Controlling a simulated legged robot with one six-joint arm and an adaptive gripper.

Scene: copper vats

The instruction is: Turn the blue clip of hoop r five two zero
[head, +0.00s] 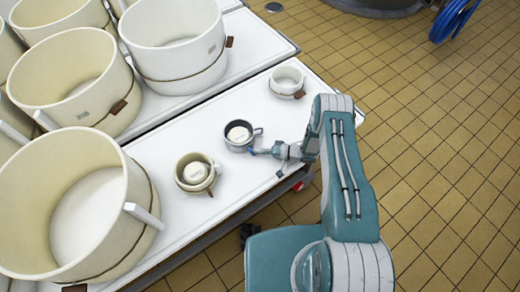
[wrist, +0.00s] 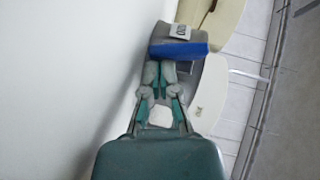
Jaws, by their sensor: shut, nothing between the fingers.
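A small dark grey hoop (head: 228,145) stands on the white table, with a pale round piece inside it. A blue clip (head: 252,152) is on its near right side. In the wrist view, the grey hoop (wrist: 162,37) carries a white label whose text I cannot read reliably. The blue clip (wrist: 180,49) is a wide flat bar across its side. My gripper (head: 268,152) reaches in from the right at the clip. In the wrist view, my gripper (wrist: 167,68) is shut and empty, its fingertips right at the clip's lower edge. I cannot tell whether they touch it.
A small cream hoop (head: 195,184) stands nearer on the left and another small cream hoop (head: 285,90) farther back. Several large cream hoops (head: 75,80) fill the left. The white table (head: 175,228) ends just right of the clip, above tiled floor (head: 440,130).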

